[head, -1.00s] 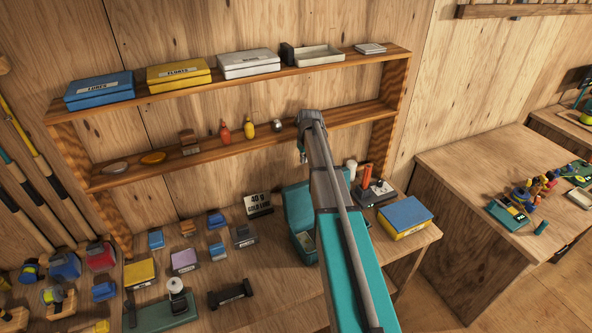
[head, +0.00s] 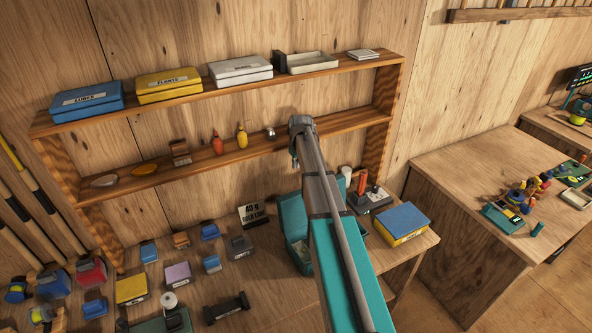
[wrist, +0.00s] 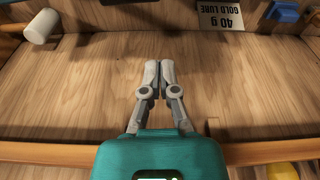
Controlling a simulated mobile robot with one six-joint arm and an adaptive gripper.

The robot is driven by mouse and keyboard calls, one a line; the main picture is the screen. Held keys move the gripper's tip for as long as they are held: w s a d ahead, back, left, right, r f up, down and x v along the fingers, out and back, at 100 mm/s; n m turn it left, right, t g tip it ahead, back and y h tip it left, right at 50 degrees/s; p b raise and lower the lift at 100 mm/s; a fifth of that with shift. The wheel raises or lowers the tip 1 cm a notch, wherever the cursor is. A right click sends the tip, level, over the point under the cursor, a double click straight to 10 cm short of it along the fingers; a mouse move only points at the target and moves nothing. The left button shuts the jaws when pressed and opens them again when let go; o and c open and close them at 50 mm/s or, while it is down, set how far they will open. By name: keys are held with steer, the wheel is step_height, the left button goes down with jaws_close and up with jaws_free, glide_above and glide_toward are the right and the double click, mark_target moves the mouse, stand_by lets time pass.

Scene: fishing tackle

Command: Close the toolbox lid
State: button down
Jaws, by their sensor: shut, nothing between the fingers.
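The teal toolbox stands on the workbench in the head view, partly hidden behind my arm. Its lid (head: 292,217) is raised upright at the back, and part of the open body (head: 300,251) shows in front of it. In the wrist view my gripper (wrist: 160,75) is shut and empty, its fingers together over bare wood. I cannot make out the toolbox in that view. In the head view my arm hides most of the gripper.
A "40 g gold lure" sign (head: 253,216) stands left of the toolbox. A joystick box (head: 371,201) and a blue-and-yellow box (head: 403,224) are to its right. Several small boxes cover the bench's left. A two-tier shelf (head: 230,157) is behind.

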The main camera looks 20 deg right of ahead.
steer(key=shift+w+f+b, duration=0.85)
steer(key=shift+f+b, duration=3.85)
steer(key=shift+f, duration=0.15)
steer(key=shift+s+r+p, duration=0.25)
steer(key=shift+s, duration=0.75)
steer(key=shift+s+r+p, duration=0.25)
steer(key=shift+s, duration=0.7)
steer(key=shift+d, duration=0.1)
